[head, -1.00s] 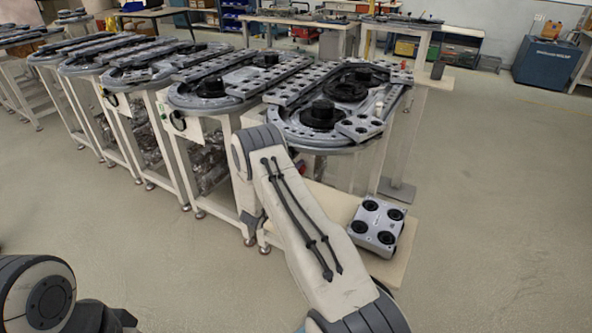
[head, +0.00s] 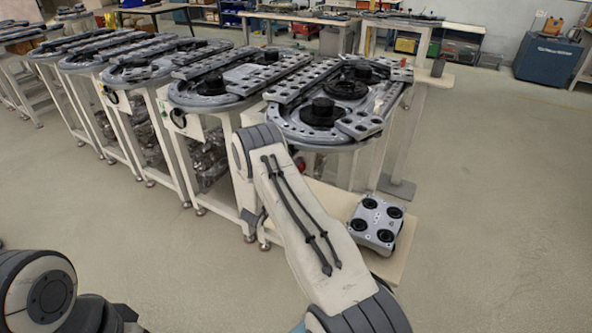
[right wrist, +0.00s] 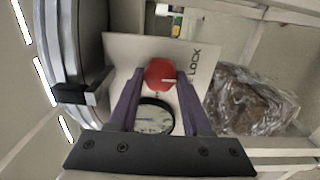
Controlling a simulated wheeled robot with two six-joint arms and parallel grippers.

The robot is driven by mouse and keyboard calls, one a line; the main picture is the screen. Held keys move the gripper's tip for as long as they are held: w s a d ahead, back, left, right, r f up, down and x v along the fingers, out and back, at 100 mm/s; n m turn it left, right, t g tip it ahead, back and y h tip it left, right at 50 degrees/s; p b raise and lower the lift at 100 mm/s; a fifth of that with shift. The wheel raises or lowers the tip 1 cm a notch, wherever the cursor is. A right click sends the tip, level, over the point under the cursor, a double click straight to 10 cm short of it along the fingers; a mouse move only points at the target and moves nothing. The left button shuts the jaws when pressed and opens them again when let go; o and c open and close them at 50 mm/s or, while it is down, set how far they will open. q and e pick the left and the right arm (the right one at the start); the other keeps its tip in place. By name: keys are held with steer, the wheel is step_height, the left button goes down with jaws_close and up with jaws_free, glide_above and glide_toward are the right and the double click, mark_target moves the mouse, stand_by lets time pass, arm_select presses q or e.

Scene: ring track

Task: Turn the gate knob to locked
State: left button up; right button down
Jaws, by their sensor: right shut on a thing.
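The gate knob (right wrist: 160,74) is a red, many-sided knob on a white panel (right wrist: 125,52) in the right wrist view. The purple fingers of my right gripper (right wrist: 160,83) are shut on the knob, one on each side. A round gauge (right wrist: 155,117) with a pale face lies just below the knob, partly hidden by the gripper. In the head view my right arm reaches to the table's front and hides the gripper. My left gripper is out of view.
The nearest ring-track table (head: 350,100) carries black round parts and drilled plates. A low shelf beneath holds a grey block with black discs (head: 376,222). A crumpled clear bag (right wrist: 250,97) lies beside the panel. Open floor lies to the right.

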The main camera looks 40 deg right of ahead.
steer(key=shift+c, duration=1.7)
jaws_free()
steer(key=v, duration=1)
steer(key=shift+s+a, duration=0.15)
steer(key=shift+a, duration=0.05)
steer(key=shift+f, duration=0.1)
